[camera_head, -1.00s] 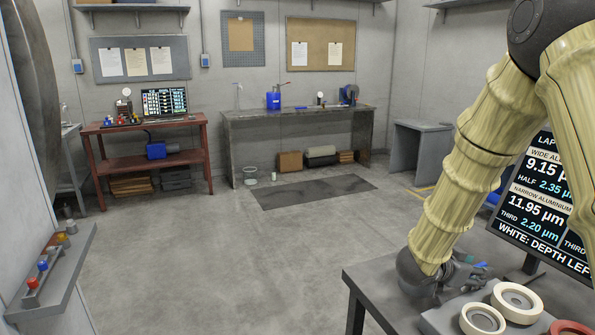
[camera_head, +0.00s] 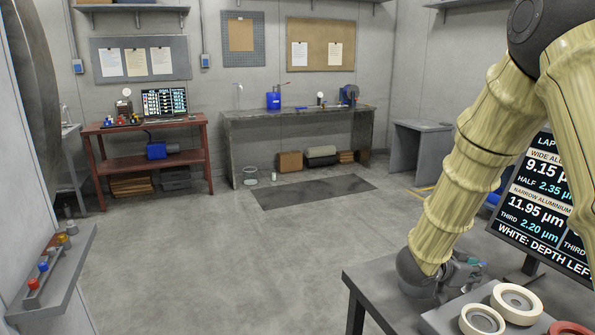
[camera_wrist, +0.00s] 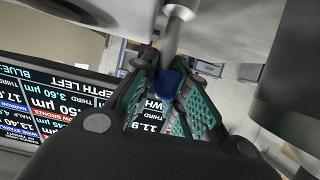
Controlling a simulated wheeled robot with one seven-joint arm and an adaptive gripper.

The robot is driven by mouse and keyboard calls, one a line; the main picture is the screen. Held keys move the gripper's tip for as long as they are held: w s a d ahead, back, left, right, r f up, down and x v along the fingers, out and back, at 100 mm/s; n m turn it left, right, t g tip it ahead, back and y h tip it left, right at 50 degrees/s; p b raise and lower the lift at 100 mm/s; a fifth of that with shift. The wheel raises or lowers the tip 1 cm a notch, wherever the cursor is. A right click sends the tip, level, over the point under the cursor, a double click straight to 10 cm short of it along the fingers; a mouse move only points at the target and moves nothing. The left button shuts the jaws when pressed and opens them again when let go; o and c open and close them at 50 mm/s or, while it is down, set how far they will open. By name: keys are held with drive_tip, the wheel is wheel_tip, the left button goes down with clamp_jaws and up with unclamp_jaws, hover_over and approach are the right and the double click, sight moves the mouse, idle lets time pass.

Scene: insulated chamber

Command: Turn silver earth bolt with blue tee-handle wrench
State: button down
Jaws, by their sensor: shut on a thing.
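In the wrist view my gripper (camera_wrist: 165,95), with green ribbed finger pads, is closed around a blue handle (camera_wrist: 168,84). A silver shaft (camera_wrist: 172,40) runs from this handle to the grey surface at the top of the picture; together they look like the blue tee-handle wrench. I cannot make out the silver earth bolt or tell whether the shaft sits on it. In the head view my gripper (camera_head: 470,268) is low over the grey bench at the right, partly hidden by my wrist; the wrench is not clear there.
The bench (camera_head: 375,290) holds a cream ring (camera_head: 517,300), another cream ring (camera_head: 482,320) and a red ring (camera_head: 570,328). A display screen (camera_head: 545,215) stands close behind my gripper. A shelf with coloured knobs (camera_head: 50,275) is at left.

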drive_tip(key=shift+r+p, duration=2.1)
drive_tip(key=shift+r, duration=0.25)
